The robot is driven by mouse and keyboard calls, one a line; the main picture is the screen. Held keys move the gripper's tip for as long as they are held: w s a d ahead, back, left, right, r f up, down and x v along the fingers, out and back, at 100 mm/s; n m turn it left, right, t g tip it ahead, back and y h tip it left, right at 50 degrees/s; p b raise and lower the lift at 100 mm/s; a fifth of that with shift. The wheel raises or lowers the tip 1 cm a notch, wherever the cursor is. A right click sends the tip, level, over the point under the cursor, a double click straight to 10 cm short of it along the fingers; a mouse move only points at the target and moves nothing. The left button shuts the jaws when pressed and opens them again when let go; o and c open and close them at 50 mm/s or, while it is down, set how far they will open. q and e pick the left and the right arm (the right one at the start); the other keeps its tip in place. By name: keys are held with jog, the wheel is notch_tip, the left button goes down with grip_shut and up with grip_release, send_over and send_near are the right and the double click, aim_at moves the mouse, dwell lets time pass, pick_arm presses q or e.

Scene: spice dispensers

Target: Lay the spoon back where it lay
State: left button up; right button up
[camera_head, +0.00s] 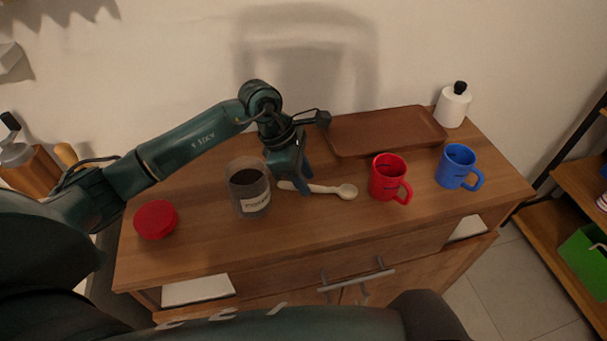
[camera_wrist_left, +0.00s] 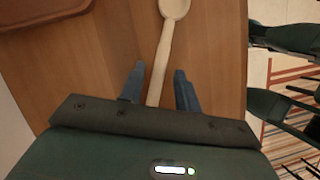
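A pale wooden spoon (camera_head: 334,189) lies on the wooden cabinet top, between the spice jar (camera_head: 249,188) and the red mug (camera_head: 388,178). Its bowl points right, toward the red mug. My left gripper (camera_head: 300,180) is low over the handle. In the left wrist view the spoon (camera_wrist_left: 165,50) runs up from between the two blue fingers of the left gripper (camera_wrist_left: 158,88). The fingers stand apart, with a gap on both sides of the handle. The handle's end is hidden by the gripper body. My right gripper does not show.
A brown tray (camera_head: 388,148) lies behind the spoon. A blue mug (camera_head: 457,167) and a white bottle (camera_head: 453,106) stand at the right. A red lid (camera_head: 155,219) lies at the left. The cabinet top in front of the spoon is clear.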

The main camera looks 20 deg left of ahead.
pick_arm(q)
jog(key=shift+o, duration=0.6)
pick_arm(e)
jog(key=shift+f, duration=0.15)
pick_arm(q)
jog(key=shift+r, duration=0.1)
jog(key=shift+a+r, duration=0.1)
jog(key=shift+r, duration=0.1)
jog(key=b+v, duration=0.1)
jog(key=v, duration=1.1)
jog(key=shift+r+b, duration=0.25)
jog(key=shift+b, duration=0.05)
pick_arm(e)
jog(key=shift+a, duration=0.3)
pick_arm(q)
jog(key=shift+a, duration=0.1)
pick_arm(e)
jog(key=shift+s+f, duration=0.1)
